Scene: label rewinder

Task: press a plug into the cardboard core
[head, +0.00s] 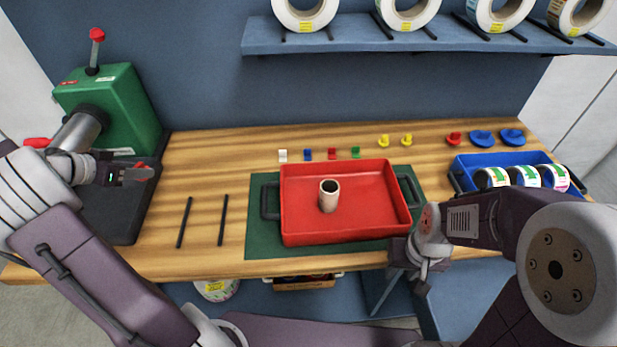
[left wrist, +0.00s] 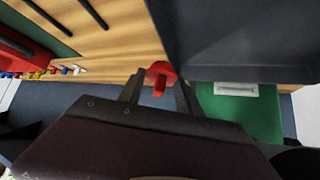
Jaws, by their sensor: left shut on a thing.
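The cardboard core (head: 328,196) is a short, open tan tube standing upright in the red tray (head: 297,233). My left gripper (head: 140,174) is at the left, in front of the green machine and well away from the core. It is shut on a red plug, which shows between its fingers in the left wrist view (left wrist: 160,76) with a round head and a short stem. My right gripper (head: 424,267) hangs by the table's front edge, right of the tray; its finger opening is unclear. Yellow plugs (head: 385,141), another red plug (head: 455,138) and blue plugs (head: 481,138) stand at the back right.
The green rewinder (head: 115,100) with a red-knobbed lever stands at the left. Two black bars (head: 223,220) lie left of the green mat (head: 262,190). Small coloured clips (head: 332,154) lie behind the tray. A blue crate (head: 463,172) holds rolls. A shelf (head: 350,40) with label rolls hangs above.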

